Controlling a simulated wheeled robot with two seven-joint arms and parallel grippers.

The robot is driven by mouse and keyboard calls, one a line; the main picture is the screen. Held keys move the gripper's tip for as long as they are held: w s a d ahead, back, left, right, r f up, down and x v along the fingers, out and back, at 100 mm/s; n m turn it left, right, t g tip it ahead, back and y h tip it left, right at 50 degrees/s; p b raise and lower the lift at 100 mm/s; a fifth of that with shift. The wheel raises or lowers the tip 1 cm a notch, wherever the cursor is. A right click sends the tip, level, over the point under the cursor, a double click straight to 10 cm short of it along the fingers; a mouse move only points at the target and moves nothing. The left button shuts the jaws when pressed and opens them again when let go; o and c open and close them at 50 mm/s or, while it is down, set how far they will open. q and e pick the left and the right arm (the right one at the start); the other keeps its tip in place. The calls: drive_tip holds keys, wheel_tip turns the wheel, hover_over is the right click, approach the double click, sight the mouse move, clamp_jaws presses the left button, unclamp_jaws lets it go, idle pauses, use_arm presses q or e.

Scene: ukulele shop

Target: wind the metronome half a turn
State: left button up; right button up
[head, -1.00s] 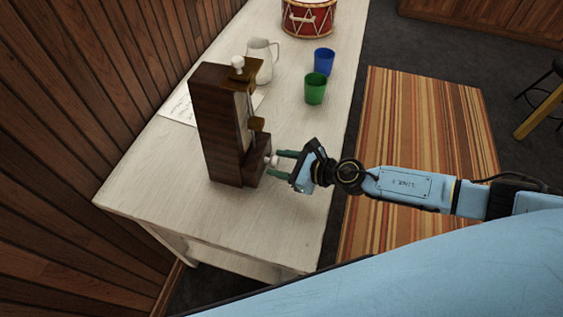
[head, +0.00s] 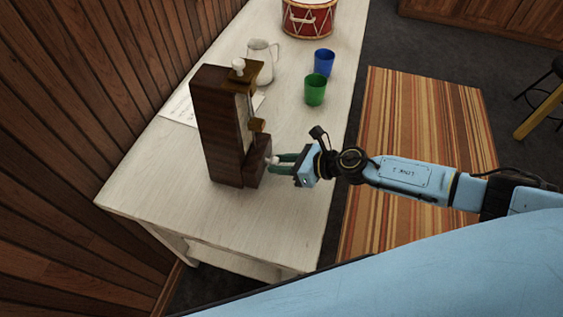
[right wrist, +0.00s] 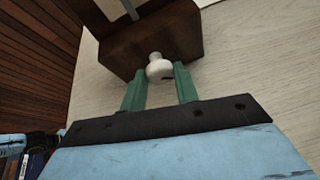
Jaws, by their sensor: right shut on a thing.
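The tall dark wooden metronome (head: 218,125) stands upright on the white table, with a white knob on its top and a pendulum on its front. Its winding key is a pale knob (right wrist: 159,68) on the lower front block, seen in the right wrist view. My right gripper (head: 277,162) is at that block, its green fingers on either side of the key. In the right wrist view the fingertips (right wrist: 160,80) are shut on the key, which has a small dark mark. In the head view the key is mostly hidden by the fingers. My left gripper is not in view.
A sheet of paper (head: 178,110) lies behind the metronome. A white pitcher (head: 262,62), a green cup (head: 315,90), a blue cup (head: 324,62) and a red drum (head: 309,18) stand farther along the table (head: 230,222). A wooden wall (head: 70,90) is at left.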

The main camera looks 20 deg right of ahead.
drive_tip(key=shift+w+d+m+g+y, duration=0.15)
drive_tip(key=shift+m+g+y, duration=0.2)
drive_tip(key=shift+m, duration=0.25)
drive_tip(key=shift+w+f+m+g+y+b, duration=0.1)
drive_tip(key=shift+m+g+y+b, duration=0.45)
drive_tip(key=shift+m, duration=0.35)
drive_tip(key=m+g+y+b, duration=0.1)
drive_tip(key=m+g+b, duration=0.1)
drive_tip(key=m+b, duration=0.1)
drive_tip(key=shift+d+m+y, duration=0.1)
drive_tip(key=shift+m+y, duration=0.3)
drive_tip(key=o, duration=1)
drive_tip(key=shift+c, duration=0.2)
drive_tip(key=b+v, duration=0.1)
drive_tip(key=v, duration=1.2)
drive_tip(key=shift+w+d, duration=0.1)
drive_tip(key=shift+d, duration=0.15)
